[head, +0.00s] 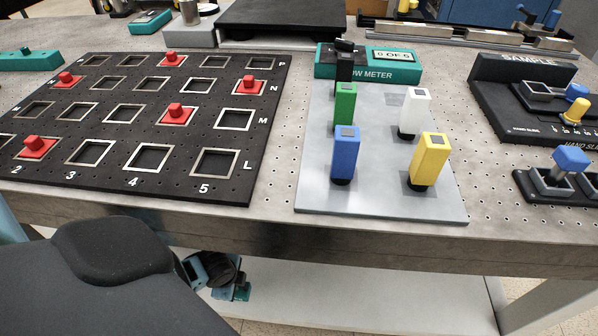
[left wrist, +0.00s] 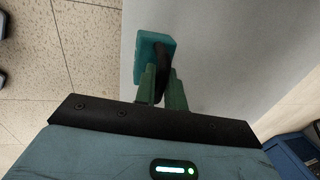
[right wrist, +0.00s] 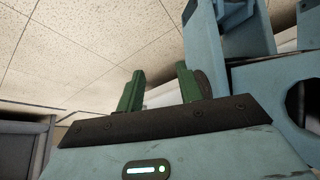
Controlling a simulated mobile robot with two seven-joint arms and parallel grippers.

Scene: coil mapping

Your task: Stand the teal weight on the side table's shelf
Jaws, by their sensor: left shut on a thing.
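The teal weight (left wrist: 142,60) is a teal block with a dark handle, seen in the left wrist view. My left gripper (left wrist: 161,82) is shut on the dark handle, and the block is beyond the fingertips. In the head view a teal part of the weight (head: 233,293) shows below the worktop, in front of the pale lower shelf (head: 370,300). In the left wrist view it overlaps the shelf close to one edge. I cannot tell whether it touches the shelf. My right gripper (right wrist: 160,90) is open and empty.
Above is a grey perforated worktop (head: 275,215) with a black numbered board (head: 110,180), a grey plate (head: 385,200) of coloured blocks and a teal meter (head: 395,72). The worktop's front edge overhangs the shelf. The visible shelf to the right of the weight is clear.

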